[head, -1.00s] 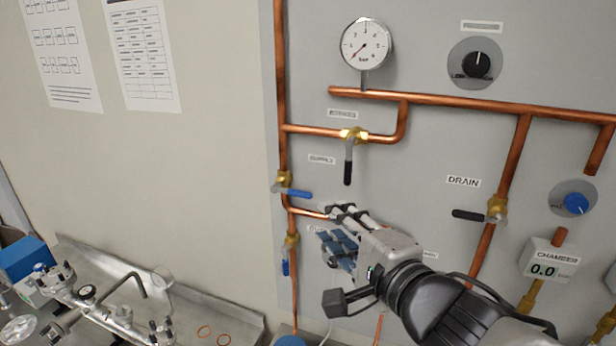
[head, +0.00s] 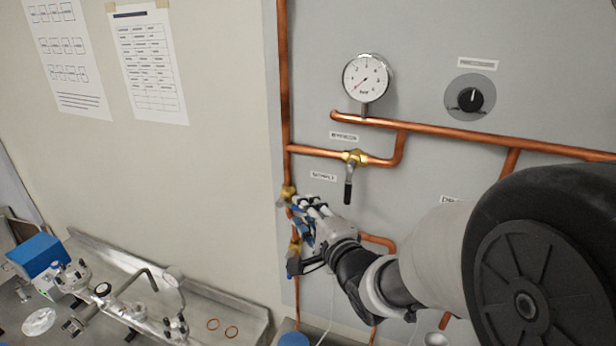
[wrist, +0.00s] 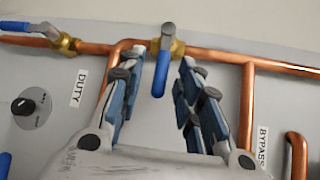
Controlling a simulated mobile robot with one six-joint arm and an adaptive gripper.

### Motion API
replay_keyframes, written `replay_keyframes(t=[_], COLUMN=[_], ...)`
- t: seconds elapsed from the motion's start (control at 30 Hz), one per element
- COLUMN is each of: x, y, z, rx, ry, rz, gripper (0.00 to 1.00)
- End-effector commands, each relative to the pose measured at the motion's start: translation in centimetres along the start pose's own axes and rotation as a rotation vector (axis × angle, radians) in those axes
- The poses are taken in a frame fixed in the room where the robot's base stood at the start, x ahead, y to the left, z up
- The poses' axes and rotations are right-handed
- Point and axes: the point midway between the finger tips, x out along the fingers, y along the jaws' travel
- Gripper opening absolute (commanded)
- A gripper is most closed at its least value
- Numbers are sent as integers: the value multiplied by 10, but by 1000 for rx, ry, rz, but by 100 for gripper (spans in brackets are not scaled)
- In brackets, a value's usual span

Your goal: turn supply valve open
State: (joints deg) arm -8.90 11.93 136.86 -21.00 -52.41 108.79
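The supply valve (head: 288,192) is a brass body on the left vertical copper pipe, beside the SUPPLY label (head: 323,176). In the head view its handle is mostly hidden by my gripper (head: 303,210). The wrist view shows its blue lever handle (wrist: 162,72), which lies across the pipe. My gripper (wrist: 163,60) is open, with one finger on each side of this handle.
The bypass valve (head: 354,158) has a black handle hanging down. A pressure gauge (head: 366,78) and a black knob (head: 470,99) are higher up. A metal tray (head: 240,322) stands low left.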

Motion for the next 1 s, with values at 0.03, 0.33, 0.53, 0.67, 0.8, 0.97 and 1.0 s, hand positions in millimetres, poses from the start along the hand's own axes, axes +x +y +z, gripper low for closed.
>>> replay_keyframes(t=[0.03,0.33,0.53,0.67,0.8,0.97,1.0], x=[7,22,22,22,22,22,22], y=[0,0,-1,-1,-1,-1,-1], z=[0,0,0,0,0,0,0], rx=[1,0,0,0,0,0,0], ry=[-1,0,0,0,0,0,0], rz=[1,0,0,0,-1,-1,0], gripper=[32,32,31,22,13,2,0])
